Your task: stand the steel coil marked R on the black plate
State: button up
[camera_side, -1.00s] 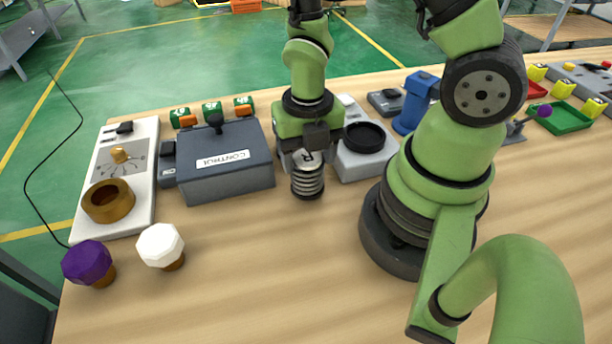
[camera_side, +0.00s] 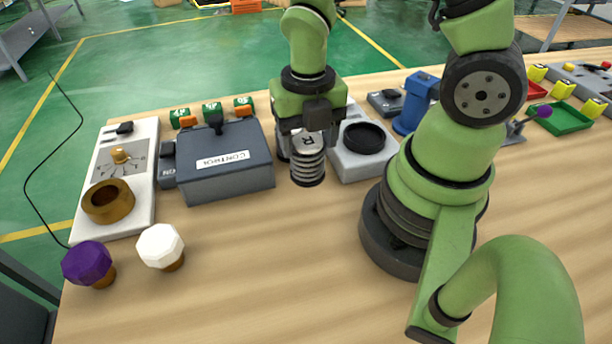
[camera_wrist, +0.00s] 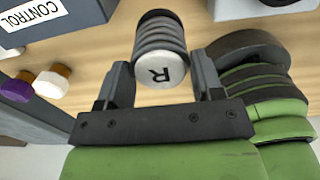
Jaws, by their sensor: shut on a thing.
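The steel coil marked R (camera_side: 308,165) is a silver ribbed cylinder with a pale top bearing a black R. My gripper (camera_side: 304,145) is shut on it and holds it about upright, seemingly just above the table, left of the black plate. In the wrist view the coil (camera_wrist: 160,55) shows between the two fingers of my gripper (camera_wrist: 163,78). The black plate (camera_side: 365,138) is a round dark disc on a pale grey box (camera_side: 362,169), right of my gripper. The plate is bare.
A dark grey box labelled CONTROL (camera_side: 225,178) stands close left of the coil. A blue device (camera_side: 415,104) is behind and right of the plate. The front middle of the table is clear.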

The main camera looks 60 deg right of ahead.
jog(key=s+d+r+m, duration=0.3)
jog(key=d+r+m, duration=0.15)
jog(key=d, duration=0.25)
jog(key=s+d+r+m, duration=0.2)
jog(key=d+r+m, duration=0.2)
jog(key=d+m, duration=0.25)
jog(key=shift+n, duration=0.5)
jog(key=shift+s+f, duration=0.15)
jog(key=shift+f, duration=3.25)
jog(key=shift+f, duration=0.7)
jog(key=o, duration=1.1)
jog(key=shift+c, duration=0.2)
notch_tip(320, 180, up, 7)
